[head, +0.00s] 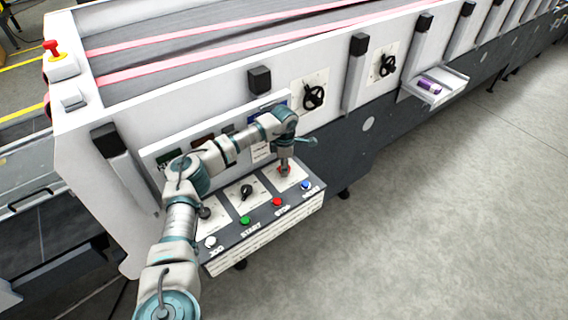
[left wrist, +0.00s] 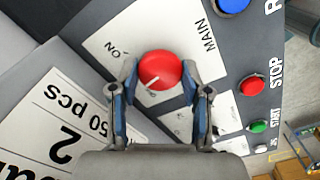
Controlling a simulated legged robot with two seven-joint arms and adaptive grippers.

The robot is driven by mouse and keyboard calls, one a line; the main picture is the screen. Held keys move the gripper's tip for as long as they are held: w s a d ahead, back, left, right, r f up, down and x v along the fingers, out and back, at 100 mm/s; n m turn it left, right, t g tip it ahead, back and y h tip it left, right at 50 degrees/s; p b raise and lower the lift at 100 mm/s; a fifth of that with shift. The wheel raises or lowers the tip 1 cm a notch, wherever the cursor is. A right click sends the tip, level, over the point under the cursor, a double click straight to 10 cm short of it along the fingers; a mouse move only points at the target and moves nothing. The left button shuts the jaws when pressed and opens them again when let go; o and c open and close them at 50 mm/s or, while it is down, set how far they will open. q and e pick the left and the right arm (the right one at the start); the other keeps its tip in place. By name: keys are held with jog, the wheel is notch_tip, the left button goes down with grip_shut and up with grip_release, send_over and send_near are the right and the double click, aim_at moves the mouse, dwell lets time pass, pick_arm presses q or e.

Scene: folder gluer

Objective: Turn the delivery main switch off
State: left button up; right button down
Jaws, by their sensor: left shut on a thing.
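The main switch is a round red knob (left wrist: 160,68) on a white plate marked MAIN and ON in the left wrist view. A short white line on the knob points to the lower left in that view, not at the word ON; any OFF mark is hidden. My left gripper (left wrist: 158,82) has a finger on each side of the knob and is shut on it. In the head view my left gripper (head: 286,168) reaches down onto the right end of the sloped control panel (head: 262,212) and covers most of the knob. My right gripper is not in view.
Close by are the blue button (head: 305,185), red STOP button (head: 278,202), green START button (head: 245,220), white JOG button (head: 210,242) and a black selector (head: 246,191). Black handwheels (head: 313,96) are on the machine wall. A small tray (head: 450,88) sticks out farther right. The floor is clear.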

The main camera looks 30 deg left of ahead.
pick_arm(q)
jog(key=n+p, duration=0.1)
jog(key=n, duration=0.2)
jog(key=shift+r+n, duration=0.15)
jog(key=shift+n, duration=0.15)
jog(key=shift+w+n+p, duration=0.1)
jog(key=shift+n+p, duration=0.45)
jog(key=shift+n, duration=0.95)
jog(key=o, duration=1.1)
jog(key=shift+o, duration=0.3)
jog(key=shift+a, duration=0.1)
jog(key=shift+r, duration=0.15)
notch_tip(320, 180, up, 11)
jog(key=shift+r, duration=0.15)
